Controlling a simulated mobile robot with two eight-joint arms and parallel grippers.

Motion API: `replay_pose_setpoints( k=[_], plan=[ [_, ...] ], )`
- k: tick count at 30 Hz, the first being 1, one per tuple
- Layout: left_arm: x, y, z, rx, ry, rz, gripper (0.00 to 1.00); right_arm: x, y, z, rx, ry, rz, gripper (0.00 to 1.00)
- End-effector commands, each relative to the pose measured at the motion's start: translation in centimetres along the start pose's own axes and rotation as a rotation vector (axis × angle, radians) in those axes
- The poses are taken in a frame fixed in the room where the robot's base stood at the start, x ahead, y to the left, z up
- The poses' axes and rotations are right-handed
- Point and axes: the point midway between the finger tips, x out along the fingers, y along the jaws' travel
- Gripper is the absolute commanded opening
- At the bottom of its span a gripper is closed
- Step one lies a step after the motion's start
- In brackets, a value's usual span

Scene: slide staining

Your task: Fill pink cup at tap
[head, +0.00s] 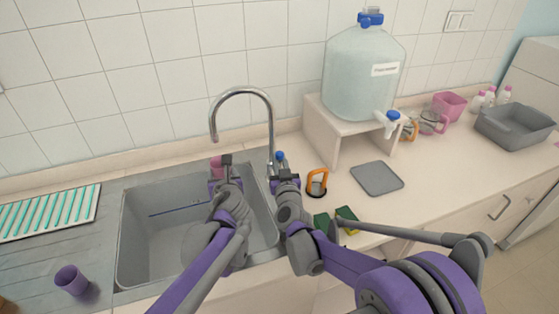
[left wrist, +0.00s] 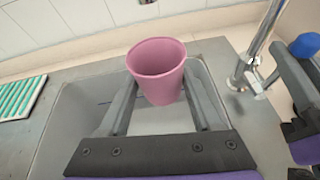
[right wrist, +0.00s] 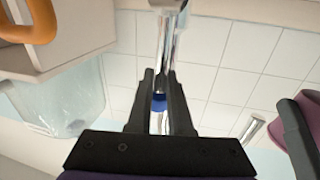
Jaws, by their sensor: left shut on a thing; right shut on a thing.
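The pink cup (head: 216,163) is held upright over the sink (head: 122,250), and it shows open and empty-looking in the left wrist view (left wrist: 158,72). My left gripper (head: 222,182) is shut on it, one finger on each side. The chrome tap (head: 241,92) arches over the sink, and its spout end appears just above the cup in the head view. No water stream is visible. My right gripper (head: 283,174) is shut around the blue-marked tap handle (right wrist: 159,103) at the tap's column. Part of the handle is hidden by the fingers.
A purple cup (head: 70,279) stands left of the sink, near a striped rack (head: 48,212). Right of the tap are an orange-handled item (head: 317,182), sponges (head: 347,214), a grey mat (head: 377,178) and a large water bottle (head: 362,75) on a stand.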

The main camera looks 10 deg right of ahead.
Motion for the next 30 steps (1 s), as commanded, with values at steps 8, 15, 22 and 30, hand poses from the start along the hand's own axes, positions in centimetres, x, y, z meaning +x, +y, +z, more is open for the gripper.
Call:
replay_pose_setpoints(
  k=[8, 15, 22, 30],
  plan=[
    [0.0, 0.0, 0.2, 0.0, -0.001, 0.0, 0.14, 0.4, 1.1, -0.5, 0.096, -0.011, 0.008, 0.0],
    [0.0, 0.0, 0.2, 0.0, -0.001, 0.0, 0.14, 0.7, 2.6, -0.3, 0.268, -0.043, 0.009, 0.0],
    [0.0, 0.0, 0.2, 0.0, -0.001, 0.0, 0.14, 0.9, 3.7, 0.1, 0.402, -0.069, 0.007, 0.0],
    [0.0, 0.0, 0.2, 0.0, -0.001, 0.0, 0.14, 1.1, 4.5, 0.5, 0.504, -0.089, 0.007, 0.0]
  ],
)
